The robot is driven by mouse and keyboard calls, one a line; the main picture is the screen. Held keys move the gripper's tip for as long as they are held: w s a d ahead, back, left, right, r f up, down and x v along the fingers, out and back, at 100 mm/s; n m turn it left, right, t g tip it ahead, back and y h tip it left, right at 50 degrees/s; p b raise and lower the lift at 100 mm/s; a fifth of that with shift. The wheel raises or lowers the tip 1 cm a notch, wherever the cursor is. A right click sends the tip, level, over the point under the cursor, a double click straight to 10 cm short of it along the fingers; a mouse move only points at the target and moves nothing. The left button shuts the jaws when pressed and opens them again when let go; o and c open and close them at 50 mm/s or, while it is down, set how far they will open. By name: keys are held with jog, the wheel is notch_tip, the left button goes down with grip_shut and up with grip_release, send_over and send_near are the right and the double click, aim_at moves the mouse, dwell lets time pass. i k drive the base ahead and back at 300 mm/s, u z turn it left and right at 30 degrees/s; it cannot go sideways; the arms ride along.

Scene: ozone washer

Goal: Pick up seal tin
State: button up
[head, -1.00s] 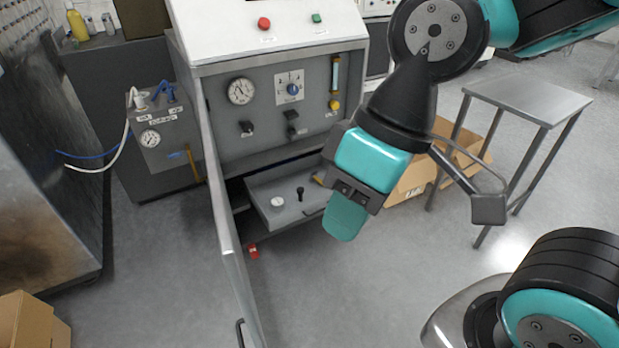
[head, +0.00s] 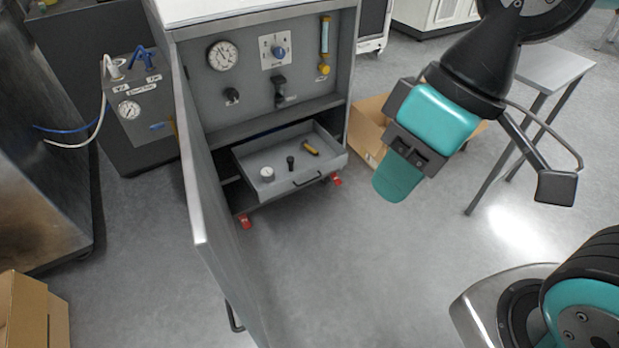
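A small white round tin (head: 267,174), which looks like the seal tin, stands at the left side of an open grey drawer (head: 300,186) low in the washer cabinet. A small black upright item (head: 290,162) and a yellow-and-black item (head: 311,147) lie to its right in the same drawer. My gripper (head: 397,180) hangs in the air to the right of the drawer, apart from the tin. Its teal finger points down and left. I see it from the side, so its opening is hidden. Nothing shows in it.
The open cabinet door (head: 210,215) stands out toward me at the left of the drawer. A cardboard box (head: 369,128) is right of the cabinet, with a metal table (head: 553,66) farther right. The floor before the drawer is clear.

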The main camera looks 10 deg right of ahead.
aim_at(267, 175)
jog(key=z, duration=0.9)
jog(key=i, duration=2.7)
jog(key=u, duration=3.75)
